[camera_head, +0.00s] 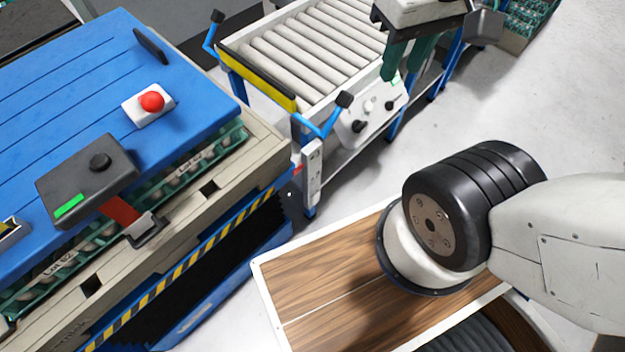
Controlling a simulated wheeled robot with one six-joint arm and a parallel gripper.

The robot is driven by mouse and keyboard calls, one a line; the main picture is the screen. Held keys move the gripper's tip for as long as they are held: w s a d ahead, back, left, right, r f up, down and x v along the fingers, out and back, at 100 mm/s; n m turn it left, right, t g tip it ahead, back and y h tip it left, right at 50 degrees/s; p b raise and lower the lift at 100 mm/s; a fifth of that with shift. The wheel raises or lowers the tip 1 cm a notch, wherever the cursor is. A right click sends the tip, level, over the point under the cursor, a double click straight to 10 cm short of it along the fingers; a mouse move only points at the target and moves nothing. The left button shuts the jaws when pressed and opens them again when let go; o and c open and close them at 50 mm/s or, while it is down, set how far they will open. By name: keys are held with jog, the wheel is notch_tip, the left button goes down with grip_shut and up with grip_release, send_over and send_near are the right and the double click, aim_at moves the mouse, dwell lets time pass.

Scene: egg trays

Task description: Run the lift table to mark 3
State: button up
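The lift table (205,262) is at the lower left, with a yellow-and-black striped edge and dark bellows below. It bears a pale deck and green egg trays under a blue cover. A small red piece (297,169) at its corner is beside an upright white strip (313,172); the strip's marks are too small to read. A white control panel (372,112) on the roller conveyor's side has dark knobs, a pale knob and a small green light. My gripper (408,60) is above and behind this panel, its two dark green fingers apart, with nothing seen between them.
A red button box (151,102) and a dark box with a green display (87,180) sit on the blue cover. The roller conveyor (305,45) has blue handles. A wood-topped surface (325,290) is below my arm. Pale floor is clear at right.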

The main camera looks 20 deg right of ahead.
dwell(0.3)
grip_shut()
dwell(1.6)
